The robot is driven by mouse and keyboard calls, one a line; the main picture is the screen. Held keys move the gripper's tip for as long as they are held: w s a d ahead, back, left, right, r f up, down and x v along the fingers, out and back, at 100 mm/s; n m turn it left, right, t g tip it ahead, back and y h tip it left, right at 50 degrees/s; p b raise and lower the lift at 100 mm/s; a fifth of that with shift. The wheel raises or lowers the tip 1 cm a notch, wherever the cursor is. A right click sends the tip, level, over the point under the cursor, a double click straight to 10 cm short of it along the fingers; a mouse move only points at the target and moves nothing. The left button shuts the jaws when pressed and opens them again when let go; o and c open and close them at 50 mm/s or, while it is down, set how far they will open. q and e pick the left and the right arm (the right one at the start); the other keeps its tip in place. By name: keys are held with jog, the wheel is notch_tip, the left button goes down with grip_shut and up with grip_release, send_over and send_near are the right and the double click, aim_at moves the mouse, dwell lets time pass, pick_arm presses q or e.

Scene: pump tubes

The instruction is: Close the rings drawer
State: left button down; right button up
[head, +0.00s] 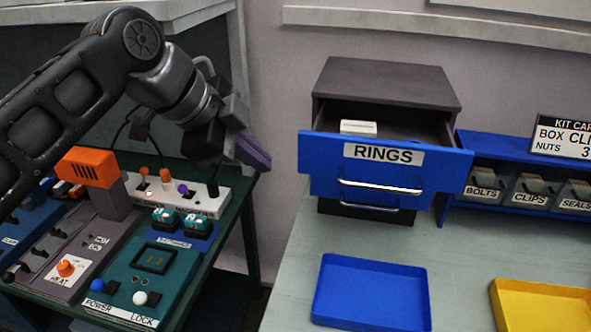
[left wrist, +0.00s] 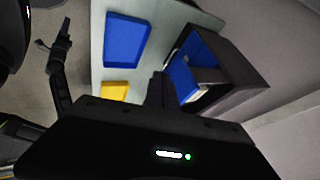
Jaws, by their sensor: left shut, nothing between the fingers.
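The rings drawer (head: 325,172) has a blue front with a RINGS label and a silver bar handle (head: 380,187). It stands pulled out of its dark cabinet (head: 390,80), with a white box (head: 358,128) inside. A second handle shows just below it. The open drawer also shows in the left wrist view (left wrist: 184,80). My left gripper (head: 254,155) is shut and empty, to the left of the drawer front and apart from it. My right gripper is not seen in the head view.
A blue tray (head: 372,295) and a yellow tray (head: 545,305) lie on the table in front of the cabinet. A blue rack with labelled bins (head: 530,190) stands at right. A bench with control boxes (head: 150,285) is at left, below my left arm.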

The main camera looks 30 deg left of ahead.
pick_arm(q)
jog(key=w+d+f+p, duration=0.1)
jog(key=w+f+p, duration=0.2)
jog(key=w+f, duration=0.5)
jog(key=shift+w+d, duration=0.3)
jog(key=shift+w, duration=0.4)
jog(key=shift+w, duration=0.1)
